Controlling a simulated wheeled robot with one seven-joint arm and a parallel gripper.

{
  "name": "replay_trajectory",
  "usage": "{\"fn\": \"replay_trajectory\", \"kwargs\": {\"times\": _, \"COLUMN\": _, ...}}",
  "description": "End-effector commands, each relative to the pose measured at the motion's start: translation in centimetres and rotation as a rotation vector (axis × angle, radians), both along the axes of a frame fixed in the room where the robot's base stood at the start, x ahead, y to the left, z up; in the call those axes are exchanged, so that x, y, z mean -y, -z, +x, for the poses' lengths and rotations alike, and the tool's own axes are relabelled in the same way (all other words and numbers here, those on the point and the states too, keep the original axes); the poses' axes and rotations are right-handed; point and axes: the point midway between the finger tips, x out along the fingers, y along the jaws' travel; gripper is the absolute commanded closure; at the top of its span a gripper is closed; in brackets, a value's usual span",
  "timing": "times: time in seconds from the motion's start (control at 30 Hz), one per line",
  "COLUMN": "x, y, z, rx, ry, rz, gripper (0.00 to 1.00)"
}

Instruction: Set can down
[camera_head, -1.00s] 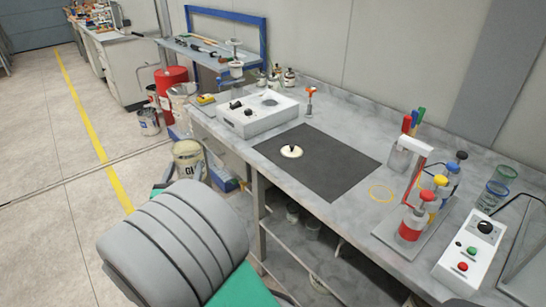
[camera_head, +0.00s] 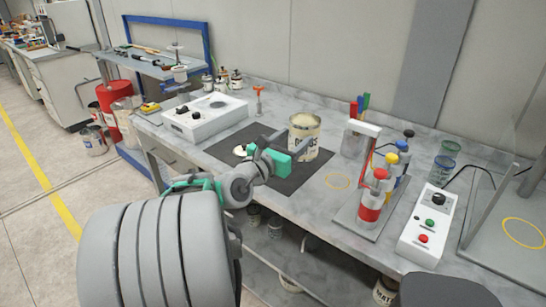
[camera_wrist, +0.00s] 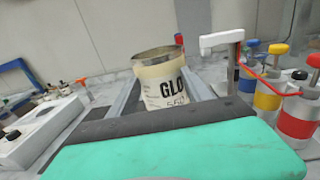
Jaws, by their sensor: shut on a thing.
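The can (camera_head: 305,137) is cream with dark lettering and an open metal rim. It stands upright at the right part of the dark mat (camera_head: 225,148) on the workbench. In the head view I cannot tell whether its base touches the mat. My gripper (camera_head: 300,146) reaches in from the left and is shut on the can, one finger showing across its side. In the wrist view the can (camera_wrist: 163,82) sits upright between the two grey fingers, its lower part hidden by the gripper body.
A white lid-like disc (camera_head: 241,150) lies on the mat. A white control box (camera_head: 205,117) stands at the left. A rack of colored bottles (camera_head: 370,205) and a button box (camera_head: 428,225) stand at the right.

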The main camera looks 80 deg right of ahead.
Motion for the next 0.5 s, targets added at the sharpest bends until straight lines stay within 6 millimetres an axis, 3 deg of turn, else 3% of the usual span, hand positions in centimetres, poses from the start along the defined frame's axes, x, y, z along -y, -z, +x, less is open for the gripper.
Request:
{"fn": "replay_trajectory", "kwargs": {"times": 0.2, "x": 4.3, "y": 3.7, "z": 4.1, "rx": -0.003, "ry": -0.002, "rz": 0.002, "gripper": 1.00}}
{"fn": "replay_trajectory", "kwargs": {"times": 0.33, "x": 5.9, "y": 6.2, "z": 5.6, "rx": -0.002, "ry": -0.003, "rz": -0.002, "gripper": 1.00}}
{"fn": "replay_trajectory", "kwargs": {"times": 0.5, "x": 6.9, "y": 7.6, "z": 6.6, "rx": 0.001, "ry": -0.002, "rz": -0.003, "gripper": 1.00}}
